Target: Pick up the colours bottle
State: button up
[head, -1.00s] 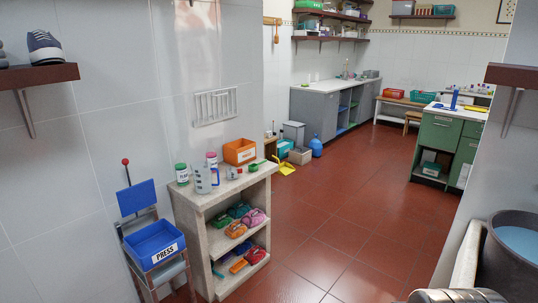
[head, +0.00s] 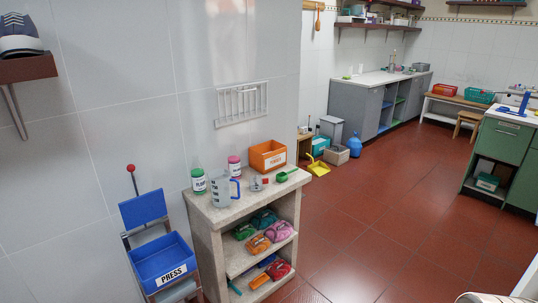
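Two small white bottles stand upright on top of a stone shelf unit (head: 213,214) against the left wall. One bottle has a green cap (head: 198,181) and dark lettering on its label. The other bottle has a pink cap (head: 234,168) and stands farther back, partly behind a clear jug. Their labels are too small to read surely, so I cannot confirm which is the colours bottle. My gripper is not in view.
A clear jug with a blue handle (head: 222,190), a green scoop (head: 283,176) and an orange bin (head: 268,156) share the top. A blue PRESS tray (head: 163,264) stands left of the unit. Red floor (head: 390,215) is open to the right.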

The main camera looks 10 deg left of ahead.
aim_at(233, 158)
jog(key=i, duration=3.2)
jog(key=u, duration=2.3)
